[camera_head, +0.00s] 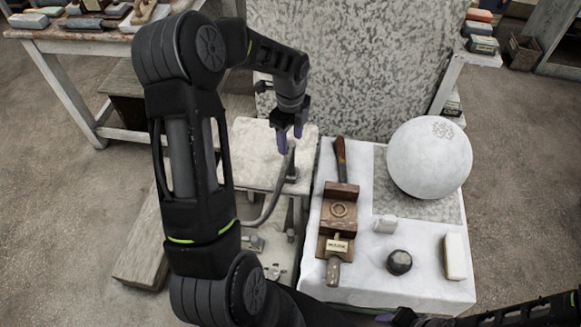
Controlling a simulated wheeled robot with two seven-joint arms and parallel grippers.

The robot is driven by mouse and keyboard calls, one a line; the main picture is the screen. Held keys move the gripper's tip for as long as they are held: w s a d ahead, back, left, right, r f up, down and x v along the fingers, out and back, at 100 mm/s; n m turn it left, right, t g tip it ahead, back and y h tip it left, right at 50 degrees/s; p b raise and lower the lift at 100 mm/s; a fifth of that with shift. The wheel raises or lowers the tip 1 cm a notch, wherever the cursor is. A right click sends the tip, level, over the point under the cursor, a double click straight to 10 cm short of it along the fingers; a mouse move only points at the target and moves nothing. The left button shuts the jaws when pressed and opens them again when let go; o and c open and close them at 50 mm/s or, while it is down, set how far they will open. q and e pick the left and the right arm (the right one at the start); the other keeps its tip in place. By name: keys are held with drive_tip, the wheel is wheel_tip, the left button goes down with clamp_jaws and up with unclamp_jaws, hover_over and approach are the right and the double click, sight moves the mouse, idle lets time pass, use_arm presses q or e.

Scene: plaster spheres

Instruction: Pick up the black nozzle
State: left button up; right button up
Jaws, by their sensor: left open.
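The black nozzle (292,173) stands upright on the small white side table, with a grey hose running down beside it and over the table's front edge. My left gripper (290,139) hangs above and slightly behind the nozzle with its purple fingertips pointing down. It is open, and nothing shows between its fingers. The hose's upper end rises close to the fingertips; whether they touch cannot be told.
A white-covered table (350,285) holds a large plaster sphere (429,158), a wooden tool block (337,212), a dark round object (399,262), and a pale block (455,257). A speckled panel (350,65) stands behind. A cluttered bench (75,36) is at upper left.

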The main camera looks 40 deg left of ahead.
sight(290, 155)
use_arm(q)
drive_tip(key=shift+f, duration=0.85)
drive_tip(key=shift+s+d+f+p, duration=0.1)
drive_tip(key=shift+f+p, duration=0.6)
drive_tip(key=shift+f, duration=1.95)
drive_tip(key=shift+c, duration=0.5)
clamp_jaws()
